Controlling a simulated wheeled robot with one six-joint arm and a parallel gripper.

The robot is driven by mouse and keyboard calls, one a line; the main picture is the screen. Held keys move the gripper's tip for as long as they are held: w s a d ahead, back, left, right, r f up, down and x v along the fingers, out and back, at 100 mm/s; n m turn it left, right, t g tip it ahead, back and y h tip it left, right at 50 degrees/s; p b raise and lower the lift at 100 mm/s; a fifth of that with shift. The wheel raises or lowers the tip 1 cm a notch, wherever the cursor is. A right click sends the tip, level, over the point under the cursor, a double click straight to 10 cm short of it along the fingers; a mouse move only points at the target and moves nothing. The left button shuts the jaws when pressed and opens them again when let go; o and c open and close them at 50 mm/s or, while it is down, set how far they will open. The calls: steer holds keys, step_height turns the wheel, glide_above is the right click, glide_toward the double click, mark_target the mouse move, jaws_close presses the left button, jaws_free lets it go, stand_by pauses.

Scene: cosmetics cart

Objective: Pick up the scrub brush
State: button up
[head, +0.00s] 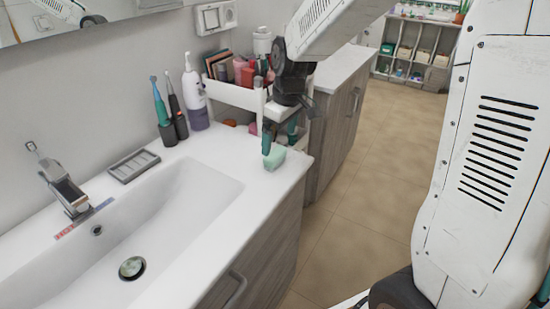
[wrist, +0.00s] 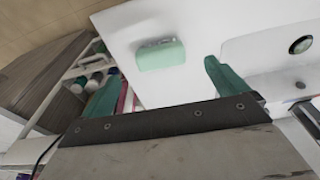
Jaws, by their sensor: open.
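The scrub brush (head: 275,158) appears as a small mint-green block on the white countertop, near its front right corner. In the wrist view the brush (wrist: 161,56) lies flat, with a greyish strip along its far edge. My gripper (head: 279,141) hangs over that corner with its teal fingers pointing down. In the wrist view my gripper (wrist: 162,82) is open and empty, and the brush shows beyond and between its two fingers. In the head view one finger partly overlaps the brush; I cannot tell whether they touch.
The white sink basin (head: 160,215) is left of the brush. A grey soap dish (head: 134,166), toothbrushes and a white-and-purple bottle (head: 194,98) stand along the wall. A white cart (head: 235,95) holding cosmetics is close behind my gripper. Open floor (head: 370,185) lies to the right.

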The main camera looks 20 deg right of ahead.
mark_target(275, 152)
steer(key=f, duration=0.2)
steer(key=w+f, duration=0.1)
steer(key=f, duration=0.1)
steer(key=a+f, duration=0.1)
steer(key=f, duration=0.1)
steer(key=shift+w+f, duration=0.2)
steer(key=shift+f, duration=0.1)
steer(key=c, duration=1.1)
